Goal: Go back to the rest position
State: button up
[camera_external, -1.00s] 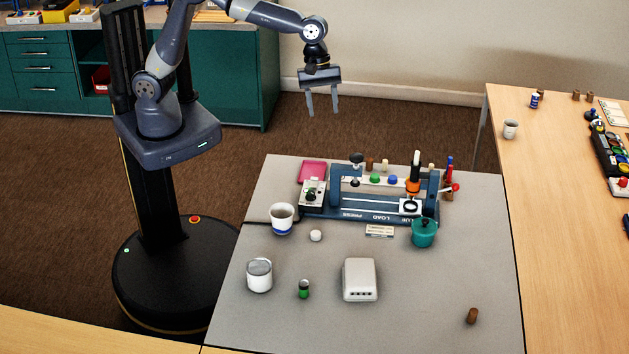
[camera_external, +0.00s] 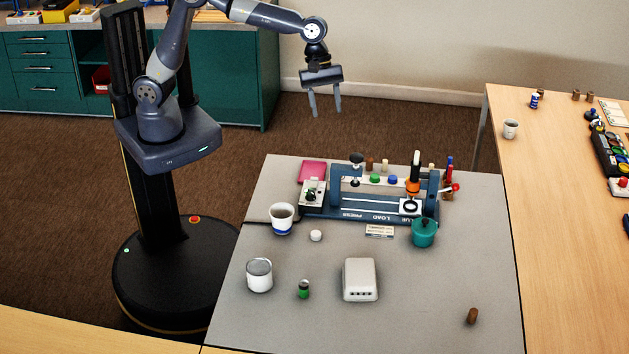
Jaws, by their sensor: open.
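My gripper (camera_external: 325,110) hangs in the air beyond the far edge of the grey table, with its fingers pointing down. Its two fingers are apart and nothing is between them. My arm is raised and reaches out to the right from my column. The gripper is above and clear of everything on the grey table (camera_external: 430,290).
On the grey table stand a blue press fixture (camera_external: 345,207), a blue-banded cup (camera_external: 282,218), a white tin (camera_external: 260,275), a white box (camera_external: 360,279), a teal pot (camera_external: 424,233) and a brown cork (camera_external: 472,316). A wooden table (camera_external: 560,220) adjoins at the right.

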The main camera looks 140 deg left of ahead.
jog(key=s+a+n+t+y+b, duration=0.1)
jog(key=a+n+t+b, duration=0.35)
jog(key=a+b, duration=0.4)
jog(key=d+r+m+g+p, duration=0.3)
jog(key=d+m+g+p, duration=0.55)
jog(key=d+p, duration=0.7)
notch_tip(320, 180, down, 16)
jog(key=a+b, duration=0.3)
jog(key=b, duration=0.1)
notch_tip(320, 180, up, 7)
jog(key=p, duration=0.4)
jog(key=shift+d+f+n, duration=0.15)
jog(key=shift+d+n, duration=0.05)
jog(key=shift+n, duration=0.1)
